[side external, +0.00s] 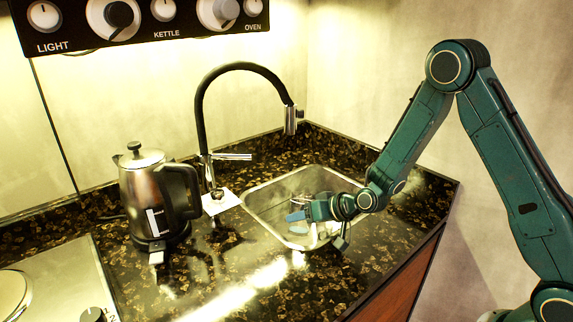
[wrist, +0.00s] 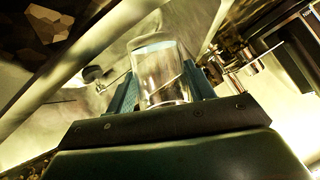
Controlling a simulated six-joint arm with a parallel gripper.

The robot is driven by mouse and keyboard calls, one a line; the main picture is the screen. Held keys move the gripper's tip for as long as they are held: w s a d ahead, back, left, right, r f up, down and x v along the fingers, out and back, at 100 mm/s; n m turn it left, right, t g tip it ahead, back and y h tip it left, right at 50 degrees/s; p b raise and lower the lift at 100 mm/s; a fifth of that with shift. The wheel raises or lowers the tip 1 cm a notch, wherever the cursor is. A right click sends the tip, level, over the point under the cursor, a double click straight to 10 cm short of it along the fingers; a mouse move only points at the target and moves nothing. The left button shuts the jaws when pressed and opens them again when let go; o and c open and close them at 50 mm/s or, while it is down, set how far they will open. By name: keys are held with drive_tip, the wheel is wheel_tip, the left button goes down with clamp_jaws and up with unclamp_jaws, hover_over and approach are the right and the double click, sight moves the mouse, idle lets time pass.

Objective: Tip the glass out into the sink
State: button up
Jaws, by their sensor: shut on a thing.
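My gripper (side external: 298,215) is low over the sink (side external: 262,206), with its fingers inside the basin's outline in the side view. In the wrist view, my gripper (wrist: 160,92) is shut on a clear glass (wrist: 160,72), with one finger on each side of it. A slanted line crosses the glass wall; I cannot tell whether it is a liquid surface. In the side view the glass is hard to make out against the bright basin and the fingers.
A steel kettle (side external: 148,195) stands on the dark counter (side external: 225,265) at the left. A hob (side external: 60,285) is at front left. The counter front is clear.

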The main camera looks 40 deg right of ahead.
sight(302, 226)
drive_tip(key=shift+s+a+r+n+t+h, duration=0.1)
drive_tip(key=shift+a+r+n+t+h, duration=0.1)
drive_tip(key=shift+r, duration=0.3)
drive_tip(key=shift+s+a+r+n+t+h, duration=0.1)
drive_tip(key=shift+a+r+n, duration=0.1)
drive_tip(key=shift+r, duration=0.25)
drive_tip(key=shift+s+a+r+n+t+h+p, duration=0.3)
drive_tip(key=shift+a+n+t+h+p, duration=0.2)
drive_tip(key=shift+h+p, duration=0.1)
drive_tip(key=shift+s+a+r+n+t+h+p, duration=0.1)
drive_tip(key=shift+r+n+t+h+p, duration=0.15)
drive_tip(key=shift+r, duration=0.2)
drive_tip(key=shift+a+r+n+t+h+p, duration=0.1)
drive_tip(key=shift+r+n+t+h+p, duration=0.05)
drive_tip(key=shift+r+p, duration=0.25)
drive_tip(key=shift+r, duration=0.15)
